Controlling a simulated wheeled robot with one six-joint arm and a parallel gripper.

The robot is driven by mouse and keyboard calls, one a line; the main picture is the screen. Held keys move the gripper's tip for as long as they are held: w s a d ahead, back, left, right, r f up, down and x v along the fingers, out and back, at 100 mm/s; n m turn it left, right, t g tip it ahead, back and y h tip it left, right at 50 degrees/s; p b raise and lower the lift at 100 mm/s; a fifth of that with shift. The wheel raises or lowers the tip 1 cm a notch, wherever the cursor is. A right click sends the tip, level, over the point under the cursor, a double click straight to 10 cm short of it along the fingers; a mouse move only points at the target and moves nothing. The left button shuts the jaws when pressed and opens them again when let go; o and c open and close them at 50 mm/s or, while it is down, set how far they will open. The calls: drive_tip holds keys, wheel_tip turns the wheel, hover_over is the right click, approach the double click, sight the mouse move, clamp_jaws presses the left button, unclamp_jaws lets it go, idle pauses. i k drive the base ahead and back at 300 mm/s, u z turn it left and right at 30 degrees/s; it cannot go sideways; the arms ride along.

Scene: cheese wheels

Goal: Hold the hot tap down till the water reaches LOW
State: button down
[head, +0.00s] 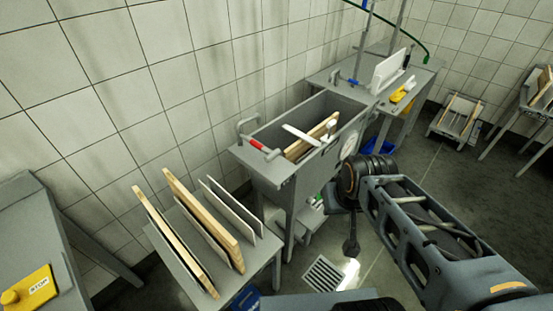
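A grey sink (270,178) stands against the tiled wall in the middle of the head view. A grey spout (246,126) and a red tap lever (259,145) are at its near left end. A wooden board (312,138) and a white bar (300,134) are in or across the basin. I cannot see a water level or a LOW mark. My arm comes in from the right. My gripper (351,246) seems to be the dark end hanging below the wrist, in front of the sink and apart from the red lever. Whether its fingers are open is too small to tell.
A rack table (262,272) with several upright boards stands at the near left of the sink. A yellow STOP button box (29,290) sits on a grey table at far left. A floor drain (323,274) lies below my arm. A counter (418,76) stands beyond the sink.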

sight(271, 156)
drive_tip(key=k, duration=0.2)
drive_tip(key=z, duration=0.95)
drive_tip(key=i, duration=0.6)
drive_tip(key=u, duration=2.65)
